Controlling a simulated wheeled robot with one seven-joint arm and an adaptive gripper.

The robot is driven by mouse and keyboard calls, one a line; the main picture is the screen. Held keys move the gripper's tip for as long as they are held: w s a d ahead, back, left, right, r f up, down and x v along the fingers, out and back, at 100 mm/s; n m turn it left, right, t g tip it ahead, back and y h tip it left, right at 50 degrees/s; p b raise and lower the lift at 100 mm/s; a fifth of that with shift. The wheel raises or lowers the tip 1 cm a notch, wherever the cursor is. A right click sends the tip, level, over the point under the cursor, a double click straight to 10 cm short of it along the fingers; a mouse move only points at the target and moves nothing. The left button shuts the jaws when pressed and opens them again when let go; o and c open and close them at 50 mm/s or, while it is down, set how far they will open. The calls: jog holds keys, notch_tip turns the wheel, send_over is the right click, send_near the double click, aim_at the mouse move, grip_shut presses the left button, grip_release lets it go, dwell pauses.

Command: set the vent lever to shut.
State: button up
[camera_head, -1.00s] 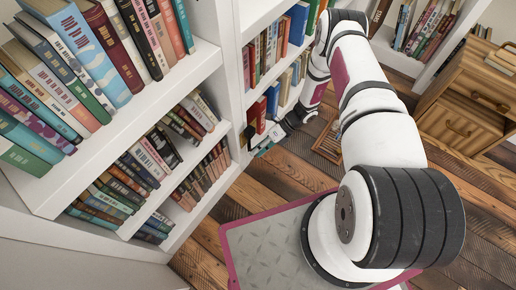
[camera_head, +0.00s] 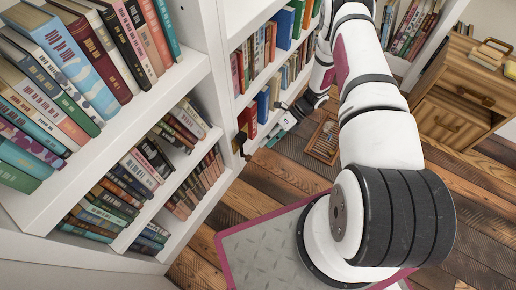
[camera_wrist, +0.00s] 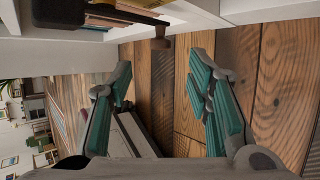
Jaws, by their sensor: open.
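My gripper (camera_head: 278,131) is open and empty beside the lower shelves of the white bookcase, above the floor. In the wrist view its teal fingers (camera_wrist: 160,85) are spread apart, with plank floor between them. A small brown knob on a bar (camera_wrist: 160,44) sticks out from the white bookcase edge, beyond the fingertips and apart from them. It may be the vent lever, but I cannot tell for sure. In the head view a small dark brown piece (camera_head: 239,141) shows at the bookcase edge, left of my gripper. No lever marking is readable.
The white bookcase (camera_head: 187,85) full of books stands close on the left. A slatted wooden piece (camera_head: 324,140) lies on the floor right of my gripper. A wooden cabinet (camera_head: 450,118) stands at the right. Open plank floor (camera_head: 290,172) lies between them.

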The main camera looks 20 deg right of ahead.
jog(key=shift+v, duration=1.4)
